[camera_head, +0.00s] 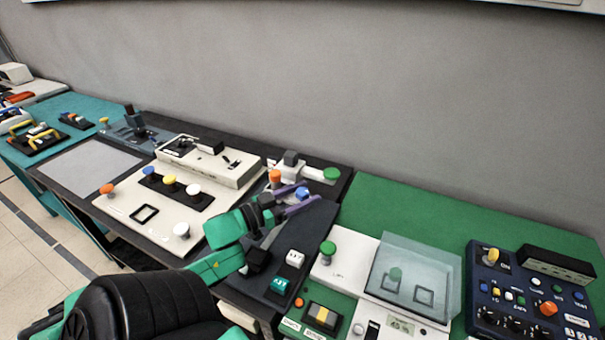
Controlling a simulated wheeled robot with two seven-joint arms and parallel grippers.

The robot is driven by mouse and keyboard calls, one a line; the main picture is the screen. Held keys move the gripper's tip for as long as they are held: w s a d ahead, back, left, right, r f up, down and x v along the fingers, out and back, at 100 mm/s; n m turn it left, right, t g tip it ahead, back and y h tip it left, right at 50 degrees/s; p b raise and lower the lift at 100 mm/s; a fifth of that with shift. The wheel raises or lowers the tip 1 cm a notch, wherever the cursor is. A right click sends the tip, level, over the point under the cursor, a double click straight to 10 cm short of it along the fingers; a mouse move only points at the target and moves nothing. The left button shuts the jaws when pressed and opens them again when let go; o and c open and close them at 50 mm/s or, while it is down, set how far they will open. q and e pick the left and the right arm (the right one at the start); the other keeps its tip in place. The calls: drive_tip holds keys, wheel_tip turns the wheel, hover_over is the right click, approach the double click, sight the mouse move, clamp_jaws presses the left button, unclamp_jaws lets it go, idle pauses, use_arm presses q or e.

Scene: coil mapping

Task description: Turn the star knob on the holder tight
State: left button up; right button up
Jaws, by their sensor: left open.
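My left gripper (309,193) reaches in from the lower left over the middle of the bench. Its two purple-grey fingers are apart. A small blue knob (302,193) shows between the fingers; I cannot tell whether they touch it. Just behind is a light holder-like fixture (312,173) with a green knob (331,174) at its right end and an orange knob (275,176) at its left. The knobs are too small for me to tell which one is star-shaped. The gripper hides part of the dark panel below. My right gripper is not in view.
A white console (130,198) with coloured knobs stands left of the gripper. To the right, on a green mat (430,215), are a clear-covered box (420,262) and a dark blue control panel (520,300). A teal switch block (283,283) and a green knob (327,248) stand nearer.

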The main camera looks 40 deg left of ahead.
use_arm(q)
drive_tip(key=p+v, duration=0.7)
drive_tip(key=v, duration=0.7)
drive_tip(key=shift+s, duration=0.3)
